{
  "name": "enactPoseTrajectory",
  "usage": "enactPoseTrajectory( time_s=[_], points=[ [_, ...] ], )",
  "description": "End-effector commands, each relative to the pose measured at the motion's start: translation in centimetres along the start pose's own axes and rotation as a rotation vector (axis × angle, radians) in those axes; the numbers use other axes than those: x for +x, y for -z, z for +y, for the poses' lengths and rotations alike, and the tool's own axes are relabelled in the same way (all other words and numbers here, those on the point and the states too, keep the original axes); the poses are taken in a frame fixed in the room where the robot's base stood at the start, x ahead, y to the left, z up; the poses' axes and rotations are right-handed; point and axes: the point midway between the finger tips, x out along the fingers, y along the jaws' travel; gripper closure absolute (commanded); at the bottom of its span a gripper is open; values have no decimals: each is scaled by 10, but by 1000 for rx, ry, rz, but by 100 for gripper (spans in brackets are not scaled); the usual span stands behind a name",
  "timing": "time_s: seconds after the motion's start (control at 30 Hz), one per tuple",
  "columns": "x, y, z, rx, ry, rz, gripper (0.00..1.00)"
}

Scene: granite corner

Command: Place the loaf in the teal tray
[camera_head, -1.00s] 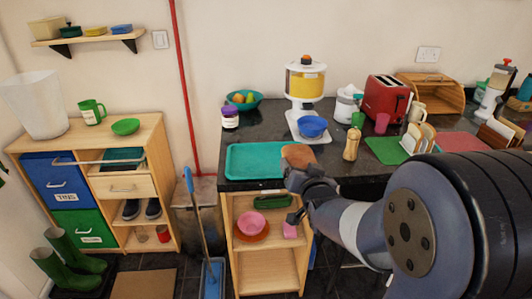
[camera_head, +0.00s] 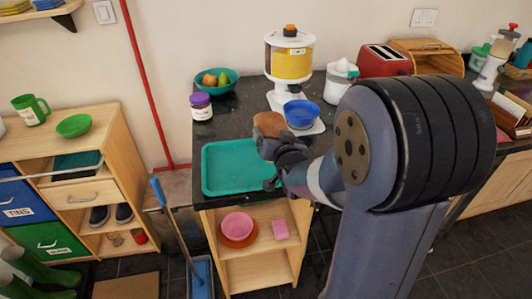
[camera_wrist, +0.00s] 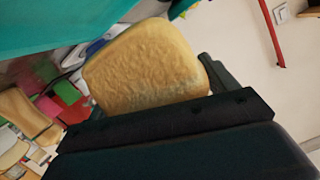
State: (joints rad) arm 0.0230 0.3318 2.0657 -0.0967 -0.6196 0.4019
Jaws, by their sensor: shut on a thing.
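The brown loaf (camera_head: 269,124) is held in my gripper (camera_head: 272,141), over the back right part of the teal tray in the head view. In the wrist view the loaf (camera_wrist: 148,65) fills the middle, with the dark gripper finger (camera_wrist: 170,122) across its lower side. The teal tray (camera_head: 232,168) lies flat on the dark counter and its visible surface is empty; its right edge is partly hidden by my gripper. A teal surface, likely the tray, shows at the upper left of the wrist view (camera_wrist: 55,22). I cannot tell the height of the loaf above the tray.
A blue bowl (camera_head: 301,114) on a white base under a yellow dispenser (camera_head: 290,62) stands just behind my gripper. A purple-lidded jar (camera_head: 201,106) and a teal fruit bowl (camera_head: 217,81) stand behind the tray. A red toaster (camera_head: 384,62) is further right.

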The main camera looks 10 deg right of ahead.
Motion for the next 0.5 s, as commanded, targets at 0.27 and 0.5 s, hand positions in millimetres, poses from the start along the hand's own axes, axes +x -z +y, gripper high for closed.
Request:
enactPoseTrajectory(
  time_s=[0.27,0.5],
  points=[
    [6,-24,8,1,0,1,47],
    [12,-51,18,1,-1,-2,47]
  ],
)
